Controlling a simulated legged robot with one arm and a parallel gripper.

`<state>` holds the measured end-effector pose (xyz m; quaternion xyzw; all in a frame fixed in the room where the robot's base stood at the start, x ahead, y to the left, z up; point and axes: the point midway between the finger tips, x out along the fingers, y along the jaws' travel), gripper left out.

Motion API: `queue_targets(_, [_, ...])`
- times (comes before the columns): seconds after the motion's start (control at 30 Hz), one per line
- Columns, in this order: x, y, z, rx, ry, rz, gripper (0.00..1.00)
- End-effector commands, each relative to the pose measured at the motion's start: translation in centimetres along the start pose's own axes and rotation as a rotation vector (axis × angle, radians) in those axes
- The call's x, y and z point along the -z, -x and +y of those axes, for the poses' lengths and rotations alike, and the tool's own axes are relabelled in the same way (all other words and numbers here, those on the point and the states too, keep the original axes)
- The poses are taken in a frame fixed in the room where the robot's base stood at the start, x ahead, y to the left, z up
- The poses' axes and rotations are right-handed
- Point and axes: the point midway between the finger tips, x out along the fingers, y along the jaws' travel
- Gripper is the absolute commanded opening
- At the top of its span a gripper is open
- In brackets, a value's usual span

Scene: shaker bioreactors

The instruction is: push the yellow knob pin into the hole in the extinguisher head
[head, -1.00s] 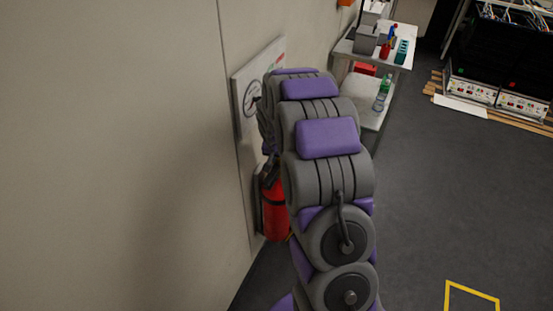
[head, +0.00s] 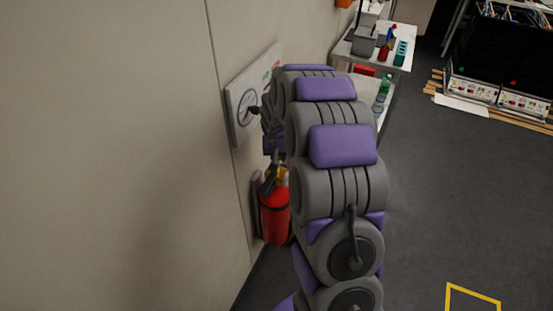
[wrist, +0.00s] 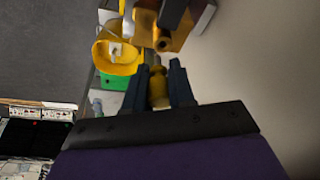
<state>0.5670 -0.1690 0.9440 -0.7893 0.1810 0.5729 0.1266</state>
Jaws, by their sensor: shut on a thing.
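The yellow knob pin (wrist: 158,90) is between the two dark fingers of my gripper (wrist: 158,72) in the wrist view, and the fingers are shut on it. The yellow extinguisher head (wrist: 177,38) is just beyond the fingertips, with a dark round hole facing me. The pin's tip looks close to the hole but apart from it. In the head view the red extinguisher (head: 275,213) stands against the wall, its yellow head (head: 281,176) partly behind my arm. I cannot make out the fingers or the pin in the head view.
A white wall panel with a gauge (head: 245,108) is above the extinguisher. A yellow rounded part (wrist: 113,58) and a green piece (wrist: 113,82) show left of the head. A cart (head: 398,66) with bottles stands farther back. Open floor (head: 440,200) lies to the right.

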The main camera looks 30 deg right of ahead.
Motion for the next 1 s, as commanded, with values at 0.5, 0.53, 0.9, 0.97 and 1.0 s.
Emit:
queue_targets(0.5, [1.0, 3.0, -0.8, 0.111, 0.302, -0.007, 0.00])
queue_targets(0.53, [1.0, 2.9, -0.8, 0.112, 0.304, -0.007, 0.00])
queue_targets(0.9, [0.4, 1.2, -0.8, 0.112, 0.303, -0.006, 0.00])
queue_targets(0.97, [0.3, 0.8, -0.8, 0.112, 0.303, -0.006, 0.00])
queue_targets(1.0, [0.2, 0.5, -0.8, 0.112, 0.303, -0.005, 0.00])
